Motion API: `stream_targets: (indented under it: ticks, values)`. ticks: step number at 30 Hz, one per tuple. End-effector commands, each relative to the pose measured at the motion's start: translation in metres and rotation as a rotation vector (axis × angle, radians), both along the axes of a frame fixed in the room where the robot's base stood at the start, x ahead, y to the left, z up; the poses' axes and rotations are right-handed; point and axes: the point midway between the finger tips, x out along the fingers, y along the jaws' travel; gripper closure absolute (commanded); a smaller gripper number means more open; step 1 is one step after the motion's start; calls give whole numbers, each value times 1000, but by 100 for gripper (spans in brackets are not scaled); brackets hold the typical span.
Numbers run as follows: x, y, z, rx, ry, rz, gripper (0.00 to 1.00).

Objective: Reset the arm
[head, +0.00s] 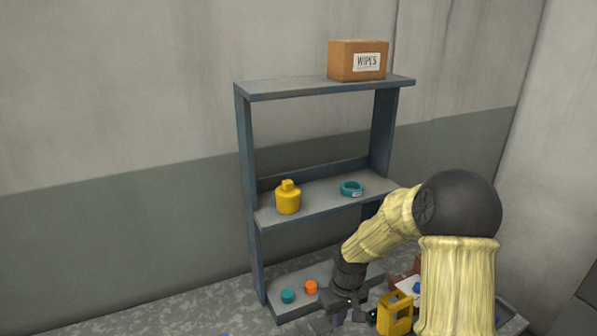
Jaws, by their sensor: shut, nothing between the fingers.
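My arm, in pale yellow sleeves with a dark elbow joint, is bent at the right of the head view. Its forearm slopes down and left in front of the shelf unit. My gripper (328,322) is low in the picture, in front of the bottom shelf, pointing down near the lower edge. It is small and dark, and its fingers are shut with nothing held. My arm hides the right part of the lower shelves.
A blue-grey shelf unit (246,150) carries a cardboard wipes box (345,62) on top. A yellow bottle (288,198) and a teal tape roll (351,188) sit mid-shelf. Teal (288,296) and orange (311,287) items lie below. A yellow case (395,314) is beside my gripper.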

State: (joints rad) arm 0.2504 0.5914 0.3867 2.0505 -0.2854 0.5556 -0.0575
Motion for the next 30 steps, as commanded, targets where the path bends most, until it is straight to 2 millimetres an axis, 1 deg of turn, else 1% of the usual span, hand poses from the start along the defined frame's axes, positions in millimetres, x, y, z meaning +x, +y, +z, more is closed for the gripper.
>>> stream_targets:
  ticks: [5, 12, 15, 18, 21, 23, 30]
  values:
    - [-29, -8, 28, -37, -42, -62, 100]
    - [-83, -22, 68, -58, -131, -212, 100]
    - [-106, -27, 81, -49, -171, -280, 100]
    - [-126, -30, 90, -35, -203, -337, 100]
    - [-137, -32, 94, -23, -220, -374, 100]
    - [-139, -32, 94, -20, -224, -383, 100]
    - [-140, -32, 94, -19, -225, -385, 100]
